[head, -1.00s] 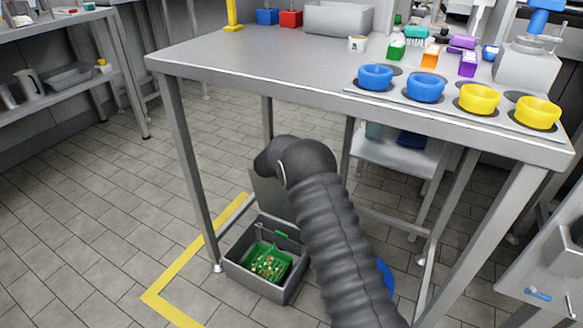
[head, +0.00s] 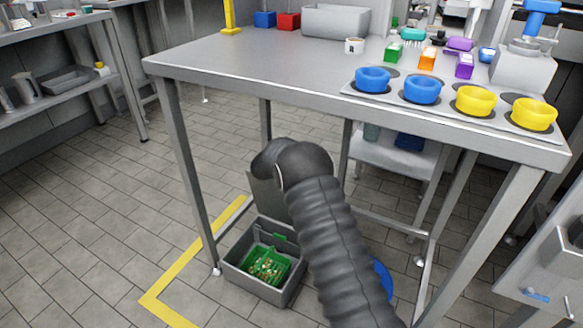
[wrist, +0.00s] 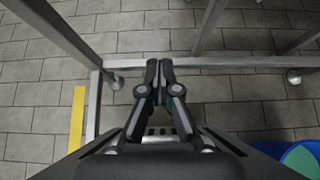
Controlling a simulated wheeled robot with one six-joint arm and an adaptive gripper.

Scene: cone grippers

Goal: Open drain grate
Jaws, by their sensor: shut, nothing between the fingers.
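No drain grate can be made out for certain. In the head view a grey floor box (head: 240,279) stands under the table, its grey lid (head: 265,192) upright at the back. In the wrist view my gripper (wrist: 159,66) is shut and empty, pointing at the tiled floor. A small light slotted patch shows between its finger bases; I cannot tell what it belongs to.
The steel table (head: 250,70) stands over the box, with its legs and low rails close to my arm. Blue and yellow bowls sit on top. Yellow floor tape (head: 172,284) runs left of the box. A blue and green round thing (wrist: 300,158) lies at the wrist view's lower right.

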